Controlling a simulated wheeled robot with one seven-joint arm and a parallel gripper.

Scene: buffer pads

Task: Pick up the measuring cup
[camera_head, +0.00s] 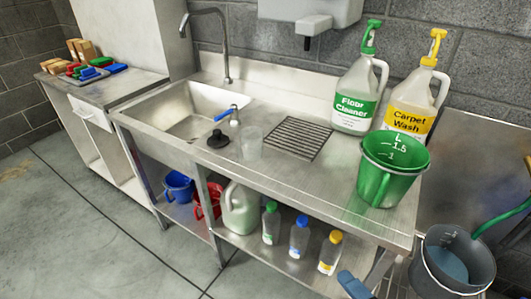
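A clear, see-through cup (249,142) stands on the steel counter between the sink and the drain grate; its markings, if any, are too small to tell. A larger green container (390,172) with white litre marks, "1.5" and "1", stands upright near the counter's right front corner. I cannot tell which of the two is the measuring cup.
A black plunger-like piece (218,139) and a blue-handled item (234,116) are left of the clear cup. Floor cleaner (352,105) and carpet wash (405,112) jugs stand behind the green container. A grey bucket (452,262) is at lower right. The front-left floor is clear.

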